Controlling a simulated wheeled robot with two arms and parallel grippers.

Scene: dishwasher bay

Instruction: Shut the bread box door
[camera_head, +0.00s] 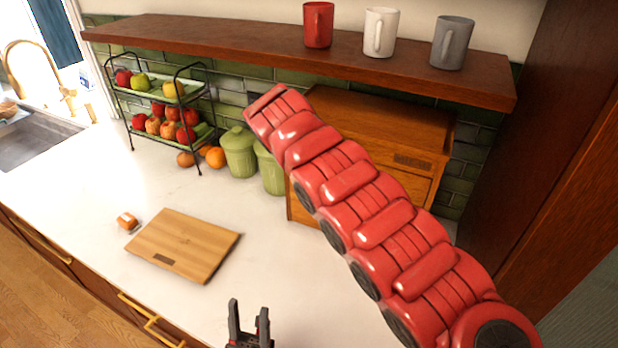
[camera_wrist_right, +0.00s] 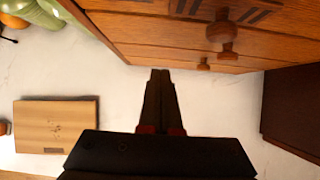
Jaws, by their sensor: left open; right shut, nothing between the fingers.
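The wooden bread box (camera_head: 395,112) stands on the counter under the shelf, partly hidden behind my red right arm. In the right wrist view its wooden front (camera_wrist_right: 150,30) fills the top, with a round knob (camera_wrist_right: 222,33) and a smaller knob (camera_wrist_right: 203,65) below. I cannot tell how far its door stands open. My right gripper (camera_wrist_right: 160,72) is shut and empty, its tips pointing towards the box's lower front edge; the arm hides it in the head view. My left gripper (camera_head: 249,318) is open and empty at the bottom of the head view, well apart from the box.
A cutting board (camera_head: 184,245) lies on the counter (camera_head: 100,195). Green canisters (camera_head: 240,152) stand left of the box, beside a fruit rack (camera_head: 160,105). A shelf (camera_head: 250,48) with mugs hangs above. A dark wooden panel (camera_head: 530,130) bounds the right side.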

